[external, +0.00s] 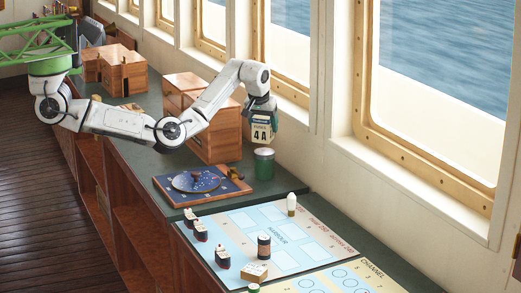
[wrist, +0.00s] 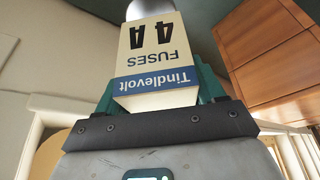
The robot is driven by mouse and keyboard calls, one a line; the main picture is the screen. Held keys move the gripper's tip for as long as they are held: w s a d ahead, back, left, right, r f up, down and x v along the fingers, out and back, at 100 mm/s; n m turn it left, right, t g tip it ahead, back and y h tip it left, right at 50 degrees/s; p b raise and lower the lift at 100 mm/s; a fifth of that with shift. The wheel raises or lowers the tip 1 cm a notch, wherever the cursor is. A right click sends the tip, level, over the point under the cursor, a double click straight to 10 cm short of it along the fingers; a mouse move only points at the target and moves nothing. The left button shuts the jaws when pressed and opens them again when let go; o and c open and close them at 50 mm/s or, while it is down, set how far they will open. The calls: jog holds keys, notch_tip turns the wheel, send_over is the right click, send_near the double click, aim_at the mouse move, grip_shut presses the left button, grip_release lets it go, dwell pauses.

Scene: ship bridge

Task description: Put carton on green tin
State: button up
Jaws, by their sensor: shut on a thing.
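The carton (external: 262,131), cream with a blue band and "FUSES 4A" lettering, hangs upright below my gripper (external: 262,108) in the external view. My gripper is shut on it. The green tin (external: 264,166) stands on the counter just below the carton, its pale top almost touching the carton's lower edge in the picture; I cannot tell whether they touch. In the wrist view the carton (wrist: 157,60) sits between the teal fingers of my gripper (wrist: 158,90). A grey rounded shape (wrist: 137,8) shows past the carton's far end; I cannot tell what it is.
A wooden cabinet (external: 218,135) stands close left of the tin and also shows in the wrist view (wrist: 268,50). A blue chart instrument on a board (external: 196,182) lies in front. A harbour game board (external: 262,225) with several pieces lies nearer. Windows line the right.

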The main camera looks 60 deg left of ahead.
aim_at(265, 134)
jog(key=shift+w+f, duration=0.2)
jog(key=shift+w, duration=0.05)
jog(key=shift+f+p, duration=0.45)
jog(key=shift+f, duration=1.15)
jog(key=shift+f, duration=0.2)
jog(key=o, duration=1.3)
jog(key=b+v, duration=0.1)
jog(key=v, duration=1.1)
jog(key=shift+r, duration=0.15)
